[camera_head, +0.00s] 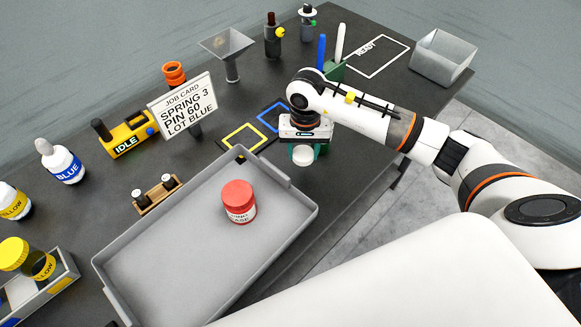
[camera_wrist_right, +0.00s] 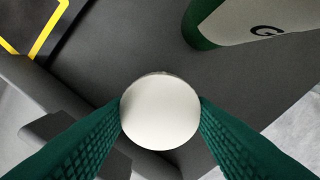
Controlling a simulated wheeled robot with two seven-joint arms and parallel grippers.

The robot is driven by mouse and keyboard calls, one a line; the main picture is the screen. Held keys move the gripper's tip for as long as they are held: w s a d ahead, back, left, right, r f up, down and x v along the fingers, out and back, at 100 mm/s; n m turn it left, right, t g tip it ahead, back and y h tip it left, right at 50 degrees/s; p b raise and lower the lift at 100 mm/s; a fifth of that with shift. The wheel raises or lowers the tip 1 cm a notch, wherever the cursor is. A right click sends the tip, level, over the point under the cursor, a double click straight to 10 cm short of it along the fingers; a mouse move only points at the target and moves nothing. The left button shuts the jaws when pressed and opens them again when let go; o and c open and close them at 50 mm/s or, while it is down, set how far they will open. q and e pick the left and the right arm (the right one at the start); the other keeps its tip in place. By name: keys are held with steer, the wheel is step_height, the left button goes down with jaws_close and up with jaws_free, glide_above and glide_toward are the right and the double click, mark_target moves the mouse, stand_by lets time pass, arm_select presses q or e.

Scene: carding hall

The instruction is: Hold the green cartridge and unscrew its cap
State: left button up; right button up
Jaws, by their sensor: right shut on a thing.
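My right gripper (camera_head: 303,152) is over the far right part of the dark bench, shut on a round white thing. In the right wrist view the white round top (camera_wrist_right: 160,110) sits between the two green finger pads; it looks like a cap, and what is below it is hidden. A green thing with a white label and a letter G (camera_wrist_right: 262,28), likely the green cartridge, shows partly at the upper right of that view, apart from the fingers. It cannot be made out in the head view. My left gripper is not in view.
A grey tray (camera_head: 150,262) with a red-lidded jar (camera_head: 238,201) stands near the gripper. A yellow square outline (camera_head: 245,139), a blue outline (camera_head: 272,112), a job card (camera_head: 183,106), a pen holder (camera_head: 335,70) and a grey bin (camera_head: 443,58) are around.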

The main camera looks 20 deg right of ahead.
mark_target(302, 170)
steer(key=shift+a+f, duration=0.1)
steer(key=shift+f, duration=0.65)
step_height(302, 170, down, 3)
steer(key=shift+f+p, duration=0.1)
steer(key=shift+p, duration=0.5)
steer(key=shift+f, duration=0.25)
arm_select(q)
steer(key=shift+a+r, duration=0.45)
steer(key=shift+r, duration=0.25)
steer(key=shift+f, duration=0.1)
arm_select(e)
steer(key=shift+f, duration=0.1)
steer(key=shift+f+b, duration=0.1)
steer(key=shift+b, duration=0.2)
steer(key=o, duration=1.1)
